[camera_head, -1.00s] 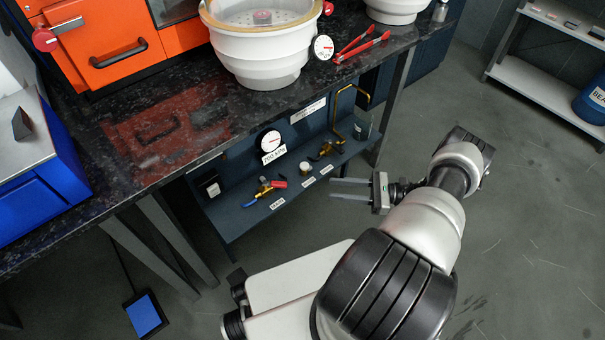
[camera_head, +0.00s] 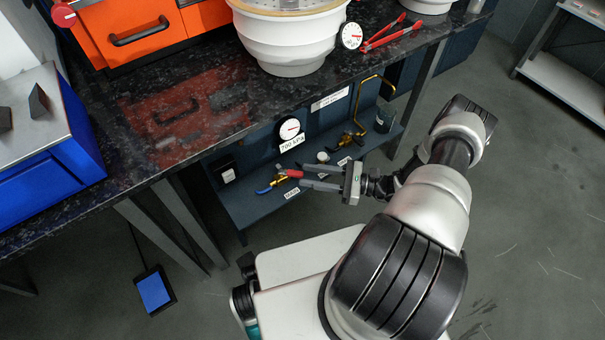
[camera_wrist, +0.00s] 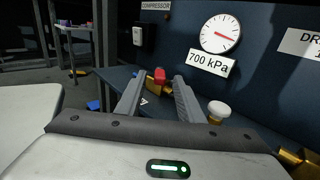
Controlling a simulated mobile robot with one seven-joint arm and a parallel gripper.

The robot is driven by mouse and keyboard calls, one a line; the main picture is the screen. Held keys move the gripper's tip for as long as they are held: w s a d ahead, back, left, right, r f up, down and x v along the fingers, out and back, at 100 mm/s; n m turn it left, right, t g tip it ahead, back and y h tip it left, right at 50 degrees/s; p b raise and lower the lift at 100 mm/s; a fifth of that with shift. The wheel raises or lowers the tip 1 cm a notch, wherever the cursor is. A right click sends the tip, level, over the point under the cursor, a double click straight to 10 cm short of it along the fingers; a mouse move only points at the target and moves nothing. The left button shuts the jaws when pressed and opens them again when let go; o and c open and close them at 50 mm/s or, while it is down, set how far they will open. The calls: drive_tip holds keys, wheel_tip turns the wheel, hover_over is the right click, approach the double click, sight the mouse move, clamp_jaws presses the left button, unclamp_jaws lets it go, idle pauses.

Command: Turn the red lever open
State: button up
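The red lever (camera_head: 290,174) sits on a small brass valve with a blue end (camera_head: 263,190) on the dark shelf under the counter. In the wrist view the red lever (camera_wrist: 159,74) shows end-on, with brass (camera_wrist: 154,88) below it. My gripper (camera_head: 302,177) is open and points left at the valve. Its fingertips are close to the lever's near end. In the wrist view the lever appears between the two fingertips (camera_wrist: 158,84), slightly beyond them. I cannot tell whether they touch it.
A gauge (camera_head: 289,130) reading labelled 700 kPa is on the panel behind the valve. A white knob (camera_wrist: 219,110) stands right of the fingers. Another brass valve (camera_head: 345,142) and a yellow pipe (camera_head: 362,100) are further right. The black countertop (camera_head: 225,130) overhangs the shelf.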

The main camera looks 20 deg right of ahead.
sight(295, 174)
drive_tip(key=shift+x, duration=1.5)
drive_tip(key=shift+c, duration=0.4)
clamp_jaws()
drive_tip(key=shift+w+d+n+g+y, duration=0.1)
drive_tip(key=shift+w+n+g+y, duration=0.2)
drive_tip(key=shift+n+g, duration=0.35)
drive_tip(key=shift+w+d+n+g+y, duration=0.1)
drive_tip(key=shift+w+n+g+y, duration=0.25)
drive_tip(key=shift+g, duration=0.55)
drive_tip(key=shift+w+d+n+g+y, duration=0.1)
drive_tip(key=shift+w+n+g+y, duration=0.15)
drive_tip(key=shift+n+g, duration=0.45)
drive_tip(key=shift+o, duration=0.4)
unclamp_jaws()
drive_tip(key=shift+s, duration=0.1)
